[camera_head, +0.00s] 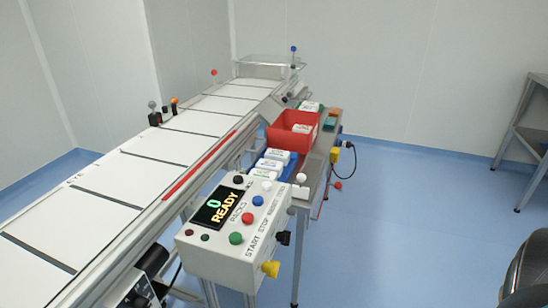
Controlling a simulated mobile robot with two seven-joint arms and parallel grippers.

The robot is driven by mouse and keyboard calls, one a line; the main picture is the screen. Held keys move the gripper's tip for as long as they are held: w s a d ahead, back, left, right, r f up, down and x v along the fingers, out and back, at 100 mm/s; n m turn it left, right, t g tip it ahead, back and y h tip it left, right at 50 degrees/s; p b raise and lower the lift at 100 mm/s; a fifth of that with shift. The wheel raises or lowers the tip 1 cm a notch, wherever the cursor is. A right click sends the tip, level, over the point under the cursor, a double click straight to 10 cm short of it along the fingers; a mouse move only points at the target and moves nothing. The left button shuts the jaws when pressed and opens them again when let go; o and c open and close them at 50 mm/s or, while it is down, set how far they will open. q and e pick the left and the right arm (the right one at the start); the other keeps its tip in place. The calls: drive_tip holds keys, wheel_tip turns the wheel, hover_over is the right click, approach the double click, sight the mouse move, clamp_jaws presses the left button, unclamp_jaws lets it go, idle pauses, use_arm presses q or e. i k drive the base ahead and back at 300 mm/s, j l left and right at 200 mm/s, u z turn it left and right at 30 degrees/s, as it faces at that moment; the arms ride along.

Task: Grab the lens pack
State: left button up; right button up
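Several small white packs with printed labels lie on the narrow side shelf (312,172) beside the conveyor. The labels are too small to read, so I cannot tell which is the lens pack. Neither of my grippers is in view.
The conveyor (100,190) runs from near left to the back. A white control box (237,232) reads "0 READY" and has several coloured buttons and knobs. A grey table (530,135) stands at the right. A dark rounded object (530,270) is cut off at lower right. Blue floor is clear between.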

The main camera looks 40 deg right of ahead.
sight(283, 156)
drive_tip(key=k+j+u, duration=0.2)
drive_tip(key=k, duration=0.45)
drive_tip(key=l+u, duration=0.1)
drive_tip(key=u, duration=1.3)
drive_tip(key=k+l+u, duration=0.1)
drive_tip(key=l+u, duration=0.2)
drive_tip(key=k+l+u, duration=0.15)
drive_tip(key=l+u, duration=0.2)
drive_tip(key=k+l, duration=0.25)
drive_tip(key=l, duration=0.15)
drive_tip(key=k+l, duration=0.2)
drive_tip(key=l, duration=0.2)
drive_tip(key=k+l, duration=0.25)
drive_tip(key=l, duration=0.15)
drive_tip(key=k+l, duration=0.2)
drive_tip(key=l, duration=0.2)
drive_tip(key=k+l, duration=0.25)
drive_tip(key=l, duration=0.15)
drive_tip(key=k+l, duration=0.25)
drive_tip(key=l, duration=0.15)
drive_tip(key=k+l, duration=0.2)
drive_tip(key=l, duration=0.2)
drive_tip(key=k+l, duration=0.25)
drive_tip(key=l, duration=0.15)
